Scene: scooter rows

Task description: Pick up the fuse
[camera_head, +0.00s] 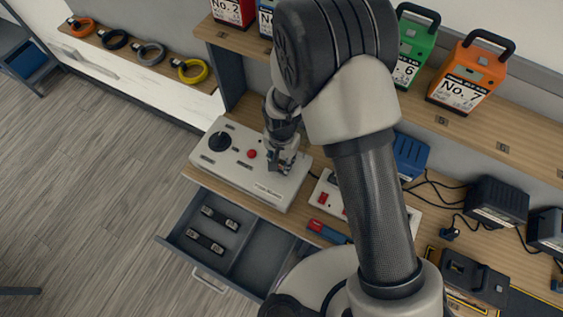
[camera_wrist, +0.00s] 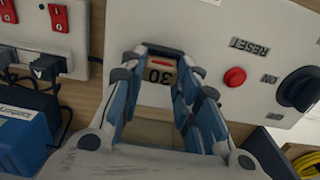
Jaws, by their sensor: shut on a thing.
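The fuse (camera_wrist: 160,72) shows in the wrist view as a small pale block with an upside-down "30" and a red mark, between the fingertips. My gripper (camera_wrist: 163,80) is shut on it. In the head view my gripper (camera_head: 281,163) points down at the right part of the white control panel (camera_head: 240,178); the fuse is hidden there. The panel also shows in the wrist view (camera_wrist: 225,30), with a red button and a black knob. I cannot tell whether the fuse sits in the panel or is clear of it.
A power strip (camera_head: 327,197), a red-and-blue object (camera_head: 328,232) and chargers (camera_head: 495,201) lie right of the panel. Numbered boxes (camera_head: 470,82) stand on the shelf above.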

